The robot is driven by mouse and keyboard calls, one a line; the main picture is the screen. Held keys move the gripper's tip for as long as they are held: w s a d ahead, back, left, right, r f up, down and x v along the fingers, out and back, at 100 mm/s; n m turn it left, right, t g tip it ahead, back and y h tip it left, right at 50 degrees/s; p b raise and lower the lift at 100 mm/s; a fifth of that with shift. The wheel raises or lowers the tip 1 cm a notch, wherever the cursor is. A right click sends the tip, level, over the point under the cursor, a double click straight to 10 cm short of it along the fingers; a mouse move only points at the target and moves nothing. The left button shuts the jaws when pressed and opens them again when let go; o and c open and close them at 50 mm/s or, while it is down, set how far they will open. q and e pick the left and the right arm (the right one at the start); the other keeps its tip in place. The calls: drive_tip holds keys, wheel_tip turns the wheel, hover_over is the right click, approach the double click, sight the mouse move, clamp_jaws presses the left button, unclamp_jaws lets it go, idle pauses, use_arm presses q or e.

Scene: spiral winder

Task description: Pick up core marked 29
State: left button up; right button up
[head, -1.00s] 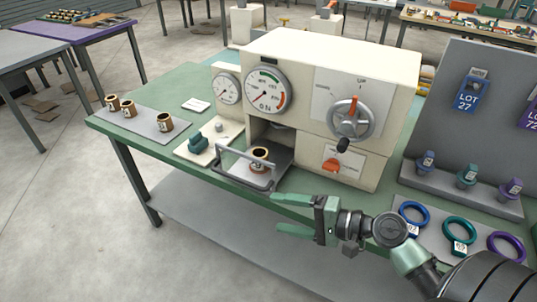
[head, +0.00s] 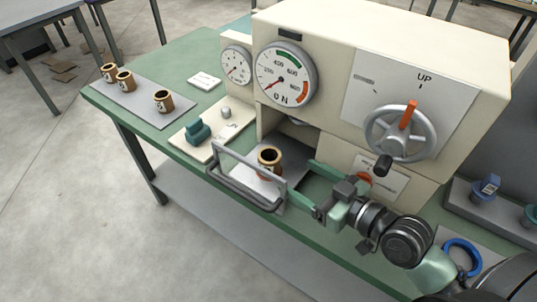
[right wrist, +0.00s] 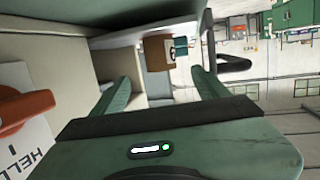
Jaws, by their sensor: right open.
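A brown ring-shaped core (head: 268,160) stands upright in the open bay of the cream machine (head: 330,70); it also shows in the right wrist view (right wrist: 154,52). Three similar cores (head: 110,72), (head: 125,81), (head: 163,100) stand on a grey mat at the left of the green table. Their marks are too small to read surely. My right gripper (head: 299,181) is open and empty just right of the core in the bay, its fingers pointing toward it and apart from it. In the right wrist view the gripper (right wrist: 165,84) has the core ahead between its fingers. My left gripper is not in view.
A grey bar handle (head: 245,182) stands in front of the bay. A hand wheel (head: 401,132) and an orange knob (head: 364,179) are on the machine front. A teal block (head: 197,131) sits on a cream plate left of the bay. A blue ring (head: 462,257) lies at the right.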

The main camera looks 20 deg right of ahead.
sight(278, 163)
drive_tip(key=p+x, duration=0.1)
drive_tip(key=x, duration=0.4)
drive_tip(key=shift+w+a, duration=0.2)
drive_tip(key=shift+w, duration=0.15)
drive_tip(key=x, duration=0.4)
drive_tip(key=shift+w+a+p, duration=0.15)
drive_tip(key=shift+w+p, duration=0.2)
drive_tip(key=shift+w+a+f, duration=0.1)
drive_tip(key=shift+w+a, duration=0.05)
drive_tip(key=shift+w, duration=0.1)
drive_tip(key=shift+s, duration=0.1)
drive_tip(key=shift+c, duration=0.8)
drive_tip(key=c, duration=1.3)
drive_tip(key=shift+o, duration=0.2)
